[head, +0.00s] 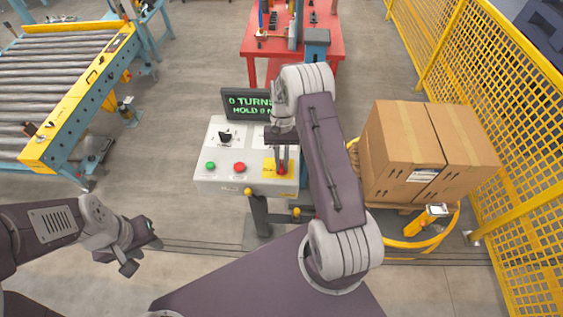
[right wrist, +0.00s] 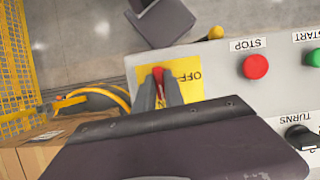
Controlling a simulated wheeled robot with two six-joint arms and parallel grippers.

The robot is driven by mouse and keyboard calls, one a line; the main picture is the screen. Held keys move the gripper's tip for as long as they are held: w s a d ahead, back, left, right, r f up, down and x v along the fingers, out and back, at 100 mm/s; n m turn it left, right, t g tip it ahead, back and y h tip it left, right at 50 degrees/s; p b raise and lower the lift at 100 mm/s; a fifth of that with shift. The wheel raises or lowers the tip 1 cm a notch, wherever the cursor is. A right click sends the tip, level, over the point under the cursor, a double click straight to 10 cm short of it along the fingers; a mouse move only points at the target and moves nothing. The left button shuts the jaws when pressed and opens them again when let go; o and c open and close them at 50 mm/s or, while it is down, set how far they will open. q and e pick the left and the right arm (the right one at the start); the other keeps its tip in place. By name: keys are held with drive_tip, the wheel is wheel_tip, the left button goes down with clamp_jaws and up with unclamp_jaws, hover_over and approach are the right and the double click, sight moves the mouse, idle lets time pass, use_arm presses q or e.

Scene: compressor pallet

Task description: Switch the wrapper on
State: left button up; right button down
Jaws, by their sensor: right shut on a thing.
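The control box (head: 215,180) stands in front of me with a green button (head: 210,166), a red button (head: 239,168) and a black knob (head: 225,137). At its right is a yellow plate (head: 270,174) with a red switch handle (head: 281,171). My right gripper (head: 283,164) reaches down over the plate and is shut on the red handle. In the right wrist view the handle (right wrist: 158,74) shows between the fingers, beside the letters "OFF" on the yellow plate (right wrist: 195,92). My left gripper (head: 141,250) is open and empty at the lower left, away from the box.
Cartons (head: 405,155) stand at right by a yellow fence (head: 465,60). A roller conveyor (head: 60,85) is at left, a red table (head: 262,45) behind.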

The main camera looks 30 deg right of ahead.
drive_tip(key=shift+w+d+r+m, duration=0.1)
drive_tip(key=shift+w+m, duration=0.05)
drive_tip(key=shift+m, duration=0.35)
drive_tip(key=c, duration=1.4)
unclamp_jaws()
drive_tip(key=shift+c, duration=0.2)
drive_tip(key=b+v, duration=0.2)
drive_tip(key=v, duration=0.7)
drive_tip(key=shift+b, duration=0.3)
